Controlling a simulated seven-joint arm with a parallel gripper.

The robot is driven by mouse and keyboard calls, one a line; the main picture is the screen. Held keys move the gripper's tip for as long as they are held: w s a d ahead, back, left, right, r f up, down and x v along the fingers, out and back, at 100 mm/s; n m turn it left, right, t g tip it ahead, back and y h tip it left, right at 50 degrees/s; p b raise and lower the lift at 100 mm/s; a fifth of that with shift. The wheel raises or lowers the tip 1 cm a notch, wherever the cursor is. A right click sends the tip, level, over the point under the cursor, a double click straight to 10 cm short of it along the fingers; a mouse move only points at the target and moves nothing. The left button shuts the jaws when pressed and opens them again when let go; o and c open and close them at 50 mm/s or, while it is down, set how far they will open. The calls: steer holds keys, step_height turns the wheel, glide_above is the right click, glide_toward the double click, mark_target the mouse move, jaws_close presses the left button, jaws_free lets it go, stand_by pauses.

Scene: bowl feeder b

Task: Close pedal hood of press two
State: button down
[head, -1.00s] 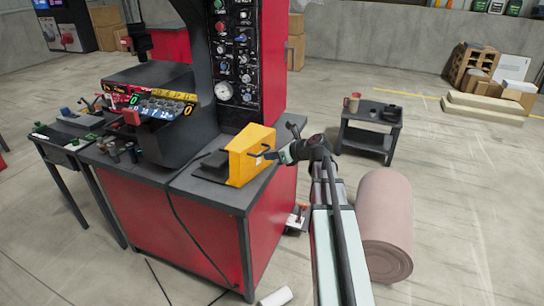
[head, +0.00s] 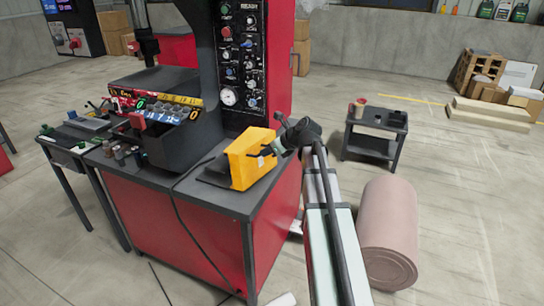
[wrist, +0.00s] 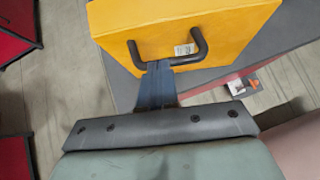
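The yellow pedal hood (head: 247,159) stands on the right part of the press bench, with a black pedal plate (head: 215,171) low at its left. A black U-shaped handle (wrist: 190,58) sticks out from the hood's face, clear in the wrist view. My gripper (head: 272,149) is at the handle side of the hood. In the wrist view my gripper (wrist: 157,67) shows as one narrow dark-blue strip, its tip overlapping the left part of the handle bar. Whether it grips the bar or only lies in front of it cannot be told.
A small black table (head: 375,130) and a pinkish roll (head: 388,235) stand on the floor to the right. Floor between them is free.

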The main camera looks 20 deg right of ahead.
mark_target(241, 143)
steer(key=w+a+r+g+h, duration=0.1)
steer(key=w+a, duration=0.1)
steer(key=w+a+r+g+h, duration=0.1)
steer(key=w+a+r, duration=0.1)
steer(key=w+a+r+g+h, duration=0.1)
steer(key=w+a, duration=0.1)
steer(key=w, duration=0.1)
steer(key=shift+a+r+n+g, duration=0.2)
steer(key=shift+r+n+g, duration=0.1)
steer(key=shift+g, duration=0.1)
steer(key=w+a+g+h, duration=0.1)
steer(key=w+a, duration=0.4)
steer(key=a, duration=0.1)
steer(key=shift+w, duration=0.15)
steer(key=shift+f, duration=0.1)
